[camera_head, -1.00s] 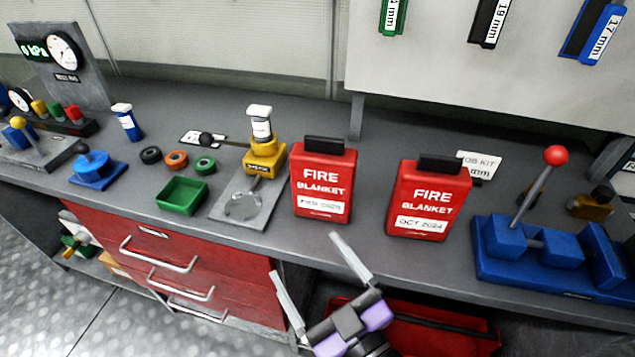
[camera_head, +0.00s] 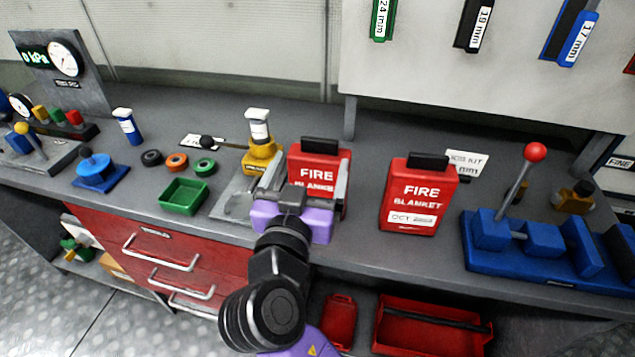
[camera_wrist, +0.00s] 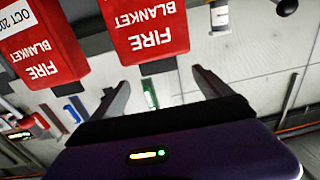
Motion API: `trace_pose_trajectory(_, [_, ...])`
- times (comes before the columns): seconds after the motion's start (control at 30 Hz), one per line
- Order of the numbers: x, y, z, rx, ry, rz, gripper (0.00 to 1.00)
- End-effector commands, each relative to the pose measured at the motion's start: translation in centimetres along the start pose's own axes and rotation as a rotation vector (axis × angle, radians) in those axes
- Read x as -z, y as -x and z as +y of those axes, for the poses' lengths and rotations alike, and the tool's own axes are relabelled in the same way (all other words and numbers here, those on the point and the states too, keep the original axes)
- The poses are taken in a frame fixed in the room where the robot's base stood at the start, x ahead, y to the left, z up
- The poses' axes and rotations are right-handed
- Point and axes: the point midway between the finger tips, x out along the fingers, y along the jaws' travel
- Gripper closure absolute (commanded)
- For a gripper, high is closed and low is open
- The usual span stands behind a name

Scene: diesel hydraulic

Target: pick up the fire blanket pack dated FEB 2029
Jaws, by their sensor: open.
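The left red fire blanket pack (camera_head: 318,174) stands upright on the grey bench, with a black top. My gripper hides its date label in the head view; in the earlier frame the label is too blurred to read surely. The right red pack (camera_head: 412,192) stands apart from it, labelled OCT, and read OCT 2024 earlier. My gripper (camera_head: 313,156) is open, its fingers near the two sides of the left pack. In the wrist view the left pack (camera_wrist: 146,28) appears upside down beyond the fingers, and the OCT pack (camera_wrist: 42,48) is at the left. I see no contact.
A yellow device with a white-capped bottle (camera_head: 260,150) stands close left of the left pack. A green tray (camera_head: 184,196) lies farther left. A blue lever block (camera_head: 540,240) stands right. Tools hang on the panel (camera_head: 480,70) above. Bench between the packs is clear.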

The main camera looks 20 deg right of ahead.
Motion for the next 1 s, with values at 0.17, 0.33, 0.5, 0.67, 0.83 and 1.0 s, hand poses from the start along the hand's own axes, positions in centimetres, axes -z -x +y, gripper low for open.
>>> trace_pose_trajectory(0.17, [0.1,-1.9,0.0,0.001,-0.002,0.000,0.11])
trace_pose_trajectory(0.33, [0.1,-3.7,0.1,0.001,0.002,0.000,0.11])
trace_pose_trajectory(0.5, [-0.1,-6.2,0.2,0.002,0.000,0.000,0.11])
trace_pose_trajectory(0.67, [-0.3,-7.3,0.2,0.003,0.001,0.000,0.11])
trace_pose_trajectory(0.83, [-0.4,-7.4,0.2,0.005,0.000,0.000,0.11])
trace_pose_trajectory(1.0, [-0.4,-7.4,0.2,0.005,0.000,0.000,0.32])
